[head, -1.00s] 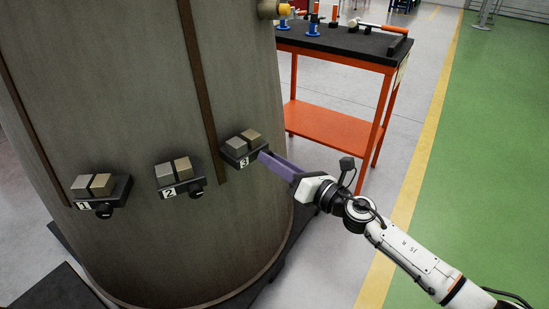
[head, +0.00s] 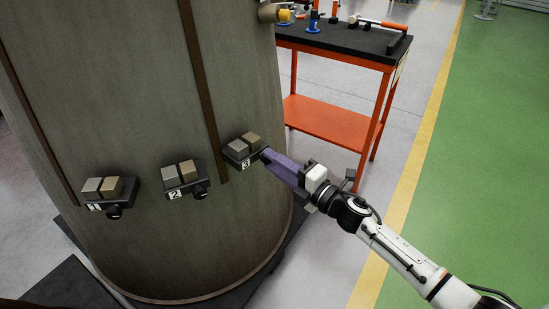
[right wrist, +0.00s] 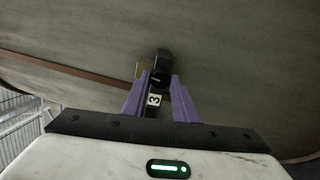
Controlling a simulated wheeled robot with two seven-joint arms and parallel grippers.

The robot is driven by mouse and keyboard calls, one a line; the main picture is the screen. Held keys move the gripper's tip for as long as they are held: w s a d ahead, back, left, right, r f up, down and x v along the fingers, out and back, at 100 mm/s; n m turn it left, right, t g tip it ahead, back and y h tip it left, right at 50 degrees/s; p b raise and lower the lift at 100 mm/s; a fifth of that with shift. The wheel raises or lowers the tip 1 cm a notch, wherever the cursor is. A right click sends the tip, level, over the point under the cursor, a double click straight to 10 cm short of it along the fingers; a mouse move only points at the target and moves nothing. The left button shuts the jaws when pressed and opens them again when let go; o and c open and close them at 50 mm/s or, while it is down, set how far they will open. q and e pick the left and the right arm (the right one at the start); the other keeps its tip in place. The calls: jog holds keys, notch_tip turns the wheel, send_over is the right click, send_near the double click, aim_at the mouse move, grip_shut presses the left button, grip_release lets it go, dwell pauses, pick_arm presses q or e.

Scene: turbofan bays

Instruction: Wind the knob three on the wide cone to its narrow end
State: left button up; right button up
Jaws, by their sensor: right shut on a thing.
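The wide cone (head: 130,130) is a large grey-brown tapered body filling the left of the head view. Unit three (head: 242,150), a dark bracket with a grey and a tan block on top and a white "3" label, sits on its right side. My right gripper (head: 266,156), with purple fingers, is shut on knob three, which the fingers mostly hide in the head view. In the right wrist view the black knob three (right wrist: 161,75) shows between the fingertips, with the "3" label below it. My left gripper is not in view.
Units one (head: 108,193) and two (head: 184,178), each with a black knob, sit to the left on the cone. An orange cart (head: 335,118) with tools on its dark top stands behind my right arm. Green floor at right is clear.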

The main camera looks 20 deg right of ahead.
pick_arm(q)
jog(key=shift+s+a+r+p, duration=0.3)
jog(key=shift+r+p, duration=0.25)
jog(key=shift+p, duration=0.45)
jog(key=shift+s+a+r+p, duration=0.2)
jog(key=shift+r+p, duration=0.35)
jog(key=shift+p, duration=0.5)
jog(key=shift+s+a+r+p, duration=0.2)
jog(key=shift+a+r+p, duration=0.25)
jog(key=shift+p, duration=0.55)
pick_arm(e)
jog(key=shift+m, duration=8)
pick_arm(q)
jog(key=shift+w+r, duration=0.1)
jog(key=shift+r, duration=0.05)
pick_arm(e)
jog(key=o, duration=1.1)
jog(key=shift+c, duration=0.2)
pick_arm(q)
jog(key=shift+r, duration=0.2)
pick_arm(e)
jog(key=v, duration=1)
jog(key=shift+s, duration=0.15)
